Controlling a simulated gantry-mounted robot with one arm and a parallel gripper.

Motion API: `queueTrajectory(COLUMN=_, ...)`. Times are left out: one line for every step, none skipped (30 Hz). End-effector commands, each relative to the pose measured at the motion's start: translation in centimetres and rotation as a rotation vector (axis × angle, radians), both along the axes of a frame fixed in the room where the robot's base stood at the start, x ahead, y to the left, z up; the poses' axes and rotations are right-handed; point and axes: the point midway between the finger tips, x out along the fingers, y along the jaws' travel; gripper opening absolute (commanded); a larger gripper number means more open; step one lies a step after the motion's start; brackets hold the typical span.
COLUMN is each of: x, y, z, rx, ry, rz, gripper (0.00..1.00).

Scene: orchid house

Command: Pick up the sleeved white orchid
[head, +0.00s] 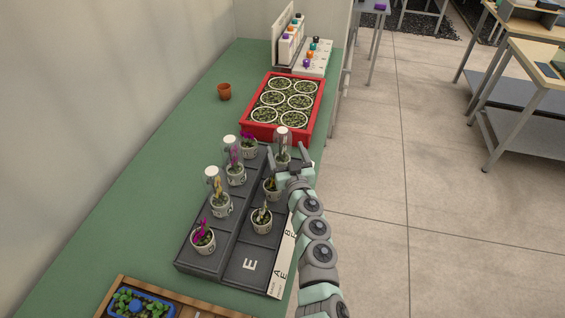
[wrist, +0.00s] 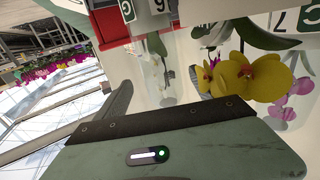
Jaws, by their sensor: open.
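The sleeved white orchid (head: 283,139) stands in a pale pot at the far right of the black tray in the head view. Its clear sleeve looks upright. In the wrist view its small white flowers (wrist: 152,57) show behind the clear plastic, just past my jaw. My gripper (head: 289,161) is open, its fingers near this pot, one to each side of it in the head picture. I cannot tell whether they touch it. One broad jaw fills the bottom of the wrist view; the other is not clear there.
The black tray (head: 250,264) holds several other orchids, including a sleeved yellow one (head: 213,184) and a sleeved pink one (head: 233,154). A yellow bloom (wrist: 262,80) is close in the wrist view. A red crate (head: 268,133) of pots stands just behind. The green bench is clear at left.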

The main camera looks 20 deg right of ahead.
Motion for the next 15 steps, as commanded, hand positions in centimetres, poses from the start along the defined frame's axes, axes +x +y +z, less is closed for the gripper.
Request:
queueTrajectory(x=0.7, y=0.0, z=-0.2, rx=0.005, ry=-0.004, rz=-0.001, gripper=0.81)
queueTrajectory(x=1.0, y=-0.1, z=-0.2, rx=0.004, ry=-0.004, rz=-0.002, gripper=0.81)
queueTrajectory(x=1.4, y=0.0, z=-0.2, rx=0.004, ry=-0.004, rz=-0.001, gripper=0.81)
queueTrajectory(x=1.7, y=0.0, z=-0.3, rx=0.004, ry=-0.004, rz=-0.001, gripper=0.81)
queueTrajectory(x=2.1, y=0.0, z=-0.3, rx=0.004, ry=-0.004, rz=-0.001, gripper=0.81)
queueTrajectory(x=2.4, y=-0.2, z=-0.2, rx=0.004, ry=-0.005, rz=-0.003, gripper=0.81)
queueTrajectory(x=2.7, y=-0.3, z=-0.2, rx=0.004, ry=-0.004, rz=-0.005, gripper=0.81)
queueTrajectory(x=2.9, y=-0.3, z=-0.3, rx=0.005, ry=-0.003, rz=-0.005, gripper=0.81)
queueTrajectory(x=3.1, y=-0.4, z=-0.3, rx=0.005, ry=-0.003, rz=-0.005, gripper=0.81)
queueTrajectory(x=3.3, y=-0.4, z=-0.3, rx=0.004, ry=-0.003, rz=-0.004, gripper=0.81)
queueTrajectory(x=3.5, y=-0.4, z=-0.2, rx=0.002, ry=-0.002, rz=-0.003, gripper=0.81)
queueTrajectory(x=3.7, y=-0.4, z=-0.1, rx=0.002, ry=-0.003, rz=-0.002, gripper=0.81)
queueTrajectory(x=3.9, y=-0.4, z=0.0, rx=0.001, ry=-0.004, rz=-0.001, gripper=0.81)
queueTrajectory(x=4.0, y=-0.3, z=0.0, rx=0.001, ry=-0.004, rz=0.0, gripper=0.81)
queueTrajectory(x=4.0, y=-0.3, z=0.1, rx=0.001, ry=-0.004, rz=0.0, gripper=0.81)
